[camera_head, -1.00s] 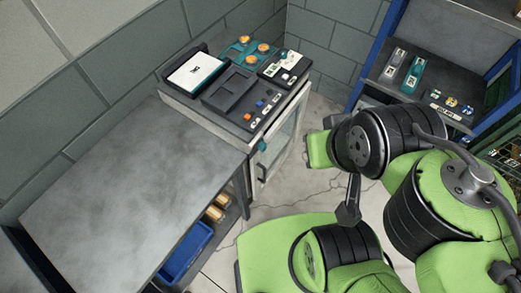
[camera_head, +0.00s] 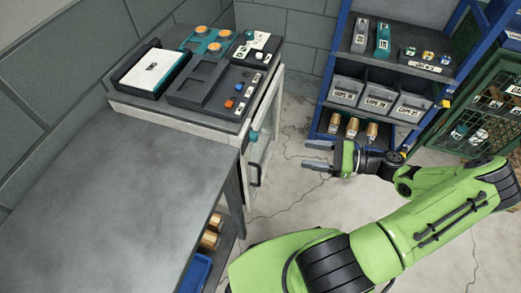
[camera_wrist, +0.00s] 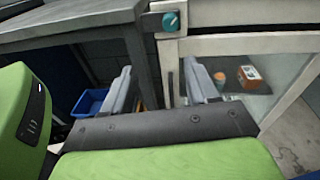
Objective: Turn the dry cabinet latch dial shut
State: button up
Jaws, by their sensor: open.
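The dry cabinet (camera_head: 175,119) is a pale cabinet with a glass-fronted door (camera_head: 265,140), standing past the far end of the grey bench. Its latch dial (camera_head: 253,136) is a small teal knob at the upper front corner. In the wrist view the dial (camera_wrist: 171,20) shows at top centre, with a small pale mark on it. I cannot tell its exact turn. My gripper (camera_head: 316,154) is open and empty, to the right of the dial and apart from it. In the wrist view its fingers (camera_wrist: 157,84) point toward the cabinet front, below the dial.
The grey bench (camera_head: 120,185) has a clear top, with a blue bin (camera_head: 196,272) below. The cabinet top carries trays and a control panel (camera_head: 238,88). A blue shelf rack (camera_head: 334,62) with grey bins stands behind my gripper. A green mesh cage (camera_head: 484,106) is at right.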

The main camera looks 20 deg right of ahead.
jog(key=w+a+m+t+b, duration=0.1)
jog(key=w+a+t+b, duration=0.1)
jog(key=w+a, duration=0.7)
jog(key=a+b, duration=0.1)
jog(key=a, duration=0.1)
jog(key=shift+w+a+f+m, duration=0.2)
jog(key=shift+a+f+m, duration=0.15)
jog(key=shift+m, duration=0.05)
jog(key=c, duration=1.1)
